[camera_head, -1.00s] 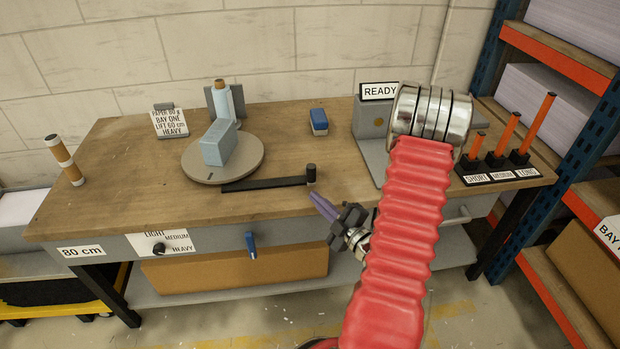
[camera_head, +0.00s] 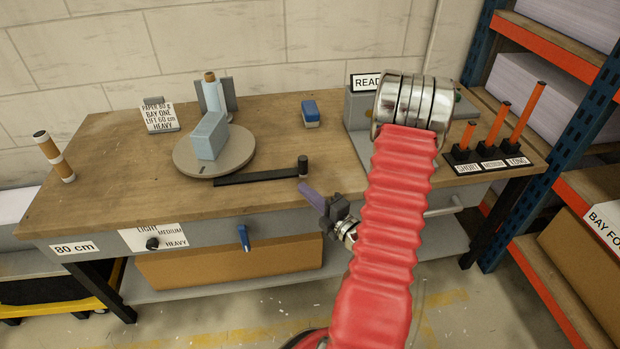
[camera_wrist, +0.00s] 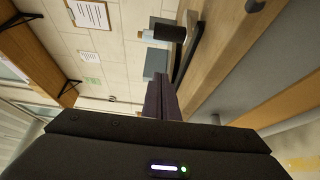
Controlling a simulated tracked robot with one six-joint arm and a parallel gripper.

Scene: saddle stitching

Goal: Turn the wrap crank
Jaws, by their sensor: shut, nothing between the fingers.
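The wrap crank is a black bar (camera_head: 258,176) with an upright black knob (camera_head: 302,165) at its right end. It reaches out from a round grey turntable (camera_head: 234,160) on the workbench. A light blue block (camera_head: 210,137) stands on the turntable. In the wrist view the crank's knob (camera_wrist: 170,32) and bar (camera_wrist: 188,55) lie just beyond my fingertips. My gripper (camera_head: 305,189) is shut with nothing in it. Its purple fingers point up and left at the bench's front edge, close below the knob; I see no contact.
The wooden workbench (camera_head: 110,185) carries a blue-and-white block (camera_head: 310,113), a READY box (camera_head: 358,105), a sign (camera_head: 160,116) and several orange rods on the right. A blue lever (camera_head: 244,237) and a dial (camera_head: 152,243) sit on the front panel. An orange-and-blue rack (camera_head: 570,135) stands at right.

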